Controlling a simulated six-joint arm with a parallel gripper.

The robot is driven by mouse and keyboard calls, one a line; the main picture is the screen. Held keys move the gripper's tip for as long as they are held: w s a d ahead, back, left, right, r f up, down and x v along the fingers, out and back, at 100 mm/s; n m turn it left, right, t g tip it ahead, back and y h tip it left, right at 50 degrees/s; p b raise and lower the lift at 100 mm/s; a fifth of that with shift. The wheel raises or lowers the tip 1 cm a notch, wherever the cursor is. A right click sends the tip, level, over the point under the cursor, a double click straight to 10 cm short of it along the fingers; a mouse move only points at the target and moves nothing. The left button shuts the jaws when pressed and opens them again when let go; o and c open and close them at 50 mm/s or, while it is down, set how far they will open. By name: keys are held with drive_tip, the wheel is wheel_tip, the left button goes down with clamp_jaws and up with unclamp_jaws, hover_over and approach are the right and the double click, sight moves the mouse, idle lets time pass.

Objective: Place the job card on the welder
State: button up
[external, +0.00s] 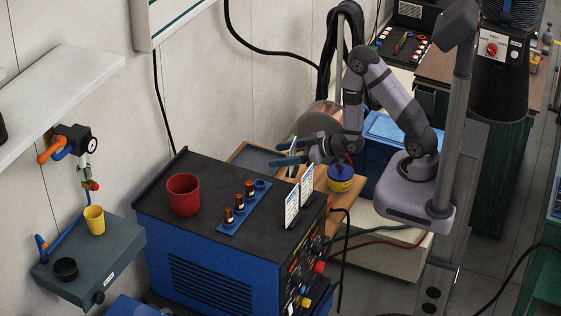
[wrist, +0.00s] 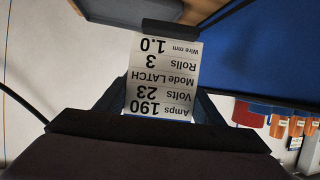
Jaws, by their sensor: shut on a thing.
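The job card (wrist: 160,75) is white with dark print, reading Amps 190, Volts 23, Mode LATCH. It sits between the fingers of my gripper (wrist: 160,105), which is shut on it. In the external view my gripper (external: 290,156) has blue fingers and holds the card (external: 292,146) beyond the welder's back right edge. The welder (external: 225,187) is a blue box with a dark top. Two white cards stand upright on its right side, a front one (external: 292,209) and a rear one (external: 307,184).
On the welder top are a red cup (external: 183,195) and a blue rack (external: 243,207) holding several small parts. A yellow-and-blue tin (external: 341,178) stands on a wooden board behind the welder. Free dark surface lies at the top's rear.

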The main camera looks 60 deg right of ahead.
drive_tip(key=w+a+r+m+h+b, duration=0.1)
drive_tip(key=w+a+r+h, duration=0.1)
drive_tip(key=w+a+r, duration=0.5)
drive_tip(key=w+a+r+m+h, duration=0.15)
drive_tip(key=w+a+r, duration=0.25)
drive_tip(key=r, duration=0.6)
drive_tip(key=s+a+r+m, duration=0.1)
drive_tip(key=s+a+r, duration=0.15)
drive_tip(key=a, duration=0.25)
drive_tip(key=s+a+r, duration=0.1)
drive_tip(key=a+r, duration=0.2)
drive_tip(key=a, duration=0.2)
drive_tip(key=s+a+f+n+p, duration=0.1)
drive_tip(key=s+a+f, duration=0.2)
drive_tip(key=s+a, duration=0.65)
drive_tip(key=s+a+f+p, duration=0.1)
drive_tip(key=s+a+f, duration=0.1)
drive_tip(key=s+a, duration=0.75)
drive_tip(key=shift+y, duration=0.45)
drive_tip(key=shift+s+d+f+p, duration=0.15)
drive_tip(key=shift+s+d+f, duration=0.15)
drive_tip(key=shift+f, duration=1.4)
drive_tip(key=shift+s+d+f+p, duration=0.2)
drive_tip(key=shift+s+f, duration=0.15)
drive_tip(key=shift+f, duration=1.4)
drive_tip(key=shift+s+d+f+p, duration=0.2)
drive_tip(key=shift+s+f, duration=0.1)
drive_tip(key=shift+f, duration=1.4)
drive_tip(key=shift+f, duration=0.15)
drive_tip(key=o, duration=0.8)
